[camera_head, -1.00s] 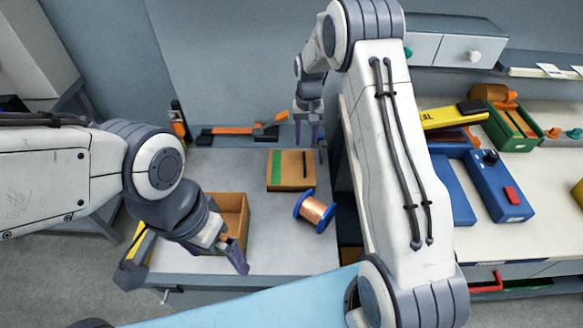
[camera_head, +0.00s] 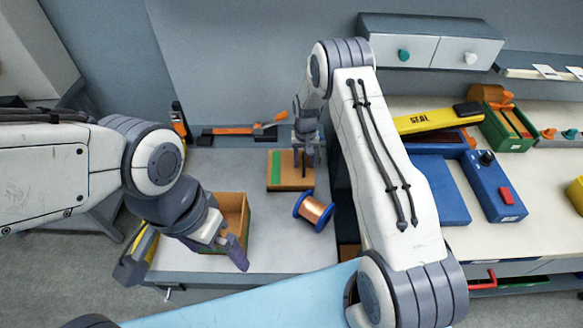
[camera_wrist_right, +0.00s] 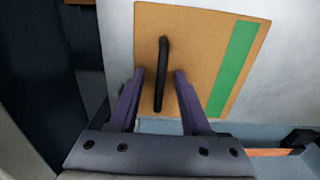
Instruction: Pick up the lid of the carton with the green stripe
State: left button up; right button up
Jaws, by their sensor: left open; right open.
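The cardboard lid with the green stripe (camera_head: 277,169) lies towards the back of the grey table, with an upright black handle on top. In the right wrist view the lid (camera_wrist_right: 200,50) shows its stripe at the right and the handle (camera_wrist_right: 163,60) in the middle. My right gripper (camera_head: 303,160) is open over the lid. In the wrist view its fingers (camera_wrist_right: 157,78) stand on either side of the handle, apart from it in the picture; the height gap is unclear. My left gripper (camera_head: 235,248) is open and empty beside the open cardboard carton (camera_head: 236,207), partly hiding it.
A copper-wire spool (camera_head: 314,211) with blue flanges lies just in front of the lid. An orange and black tool (camera_head: 240,131) lies along the back edge. A yellow and black object (camera_head: 141,252) is at the front left. A workbench with blue devices (camera_head: 492,183) stands at the right.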

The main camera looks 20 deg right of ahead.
grip_shut()
jog(key=shift+r, duration=0.1)
